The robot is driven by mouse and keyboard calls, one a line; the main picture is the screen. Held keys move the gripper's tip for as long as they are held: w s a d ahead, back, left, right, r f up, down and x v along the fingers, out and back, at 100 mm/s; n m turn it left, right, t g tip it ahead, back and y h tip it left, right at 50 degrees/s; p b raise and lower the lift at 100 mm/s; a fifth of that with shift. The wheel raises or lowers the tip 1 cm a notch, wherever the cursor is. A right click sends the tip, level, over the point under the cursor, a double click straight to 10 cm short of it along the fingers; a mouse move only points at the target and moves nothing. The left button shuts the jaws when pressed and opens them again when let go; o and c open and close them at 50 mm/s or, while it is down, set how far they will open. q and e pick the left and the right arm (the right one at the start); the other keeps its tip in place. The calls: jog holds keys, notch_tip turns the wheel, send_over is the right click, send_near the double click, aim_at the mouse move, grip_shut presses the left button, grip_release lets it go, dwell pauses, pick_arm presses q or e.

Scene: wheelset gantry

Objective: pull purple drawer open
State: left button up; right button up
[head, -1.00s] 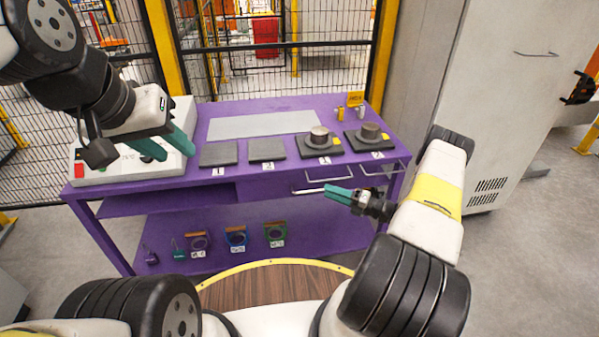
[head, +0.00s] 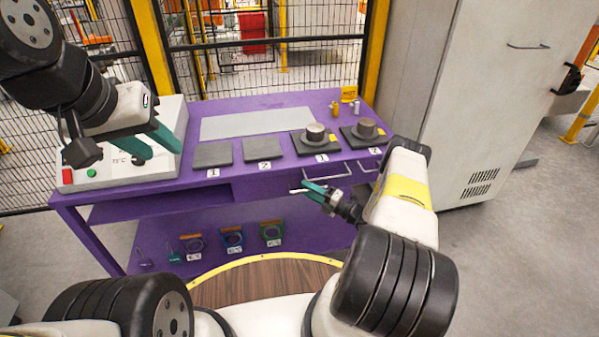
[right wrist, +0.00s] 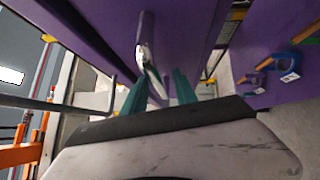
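The purple drawer front is set in the purple workbench (head: 215,190), below its top. A pale bar handle (head: 296,190) shows just left of my right gripper's fingertips. My right gripper (head: 310,188) reaches in from the right at this handle. In the right wrist view its two green fingers (right wrist: 160,93) are apart, with the pale bar (right wrist: 147,55) running between them; whether they touch it I cannot tell. The fingers and hand hide part of the handle in the head view. My left gripper (head: 148,146) is open and empty above the grey control box.
Another handle (head: 328,174) sits just above and right of my right gripper. Grey pads and two round metal parts (head: 316,133) stand on the benchtop. The control box (head: 110,178) is at left. A tall grey cabinet (head: 470,110) stands at right.

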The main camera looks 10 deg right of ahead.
grip_shut()
dwell(1.4)
